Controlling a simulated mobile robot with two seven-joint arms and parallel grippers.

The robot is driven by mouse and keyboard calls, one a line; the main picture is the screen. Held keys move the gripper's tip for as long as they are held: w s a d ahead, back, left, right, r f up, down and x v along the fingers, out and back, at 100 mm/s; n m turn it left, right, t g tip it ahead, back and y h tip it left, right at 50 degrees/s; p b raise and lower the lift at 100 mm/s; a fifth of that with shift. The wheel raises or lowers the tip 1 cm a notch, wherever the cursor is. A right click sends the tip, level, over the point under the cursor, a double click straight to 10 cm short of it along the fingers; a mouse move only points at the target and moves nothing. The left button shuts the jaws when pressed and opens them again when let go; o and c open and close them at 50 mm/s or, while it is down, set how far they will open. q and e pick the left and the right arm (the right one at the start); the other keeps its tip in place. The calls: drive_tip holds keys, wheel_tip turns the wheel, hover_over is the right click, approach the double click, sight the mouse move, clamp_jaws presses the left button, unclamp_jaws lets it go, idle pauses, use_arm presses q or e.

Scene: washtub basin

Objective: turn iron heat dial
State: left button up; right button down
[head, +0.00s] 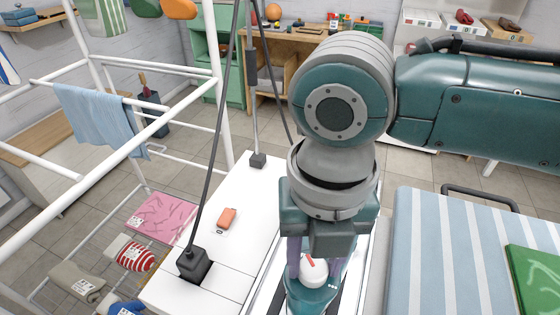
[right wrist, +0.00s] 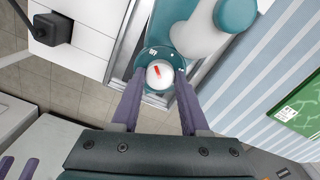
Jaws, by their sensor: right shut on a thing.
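The iron is teal with a pale handle and shows in the right wrist view (right wrist: 228,16); in the head view my right arm covers most of it. Its round white heat dial (head: 314,272) has a red mark and also shows in the right wrist view (right wrist: 158,77). My right gripper (head: 313,262) points down with its purple fingers on either side of the dial, shut on it. In the right wrist view (right wrist: 159,80) the red mark lies slanted between the fingertips. Two purple fingers, apparently of my left gripper (right wrist: 18,168), stand apart at the lower left corner, cut by the frame.
A striped blue ironing surface (head: 430,250) with a green cloth (head: 537,280) lies right. Left are a white counter (head: 247,215) with an orange item (head: 227,217), a black cable block (head: 193,264) and a white drying rack (head: 85,178) with cloths.

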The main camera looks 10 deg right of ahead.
drive_tip(key=shift+r+m+p, duration=0.15)
drive_tip(key=shift+m+p, duration=0.6)
drive_tip(key=shift+m, duration=0.05)
drive_tip(key=shift+m+p, duration=0.95)
drive_tip(key=shift+m, duration=0.25)
drive_tip(key=m+p, duration=0.3)
drive_tip(key=m, duration=0.2)
drive_tip(key=m+p, duration=0.2)
drive_tip(key=m, duration=0.3)
drive_tip(key=shift+m, duration=0.4)
drive_tip(key=m+p, duration=0.1)
drive_tip(key=m, duration=0.2)
drive_tip(key=shift+m+p, duration=0.3)
drive_tip(key=shift+m, duration=0.6)
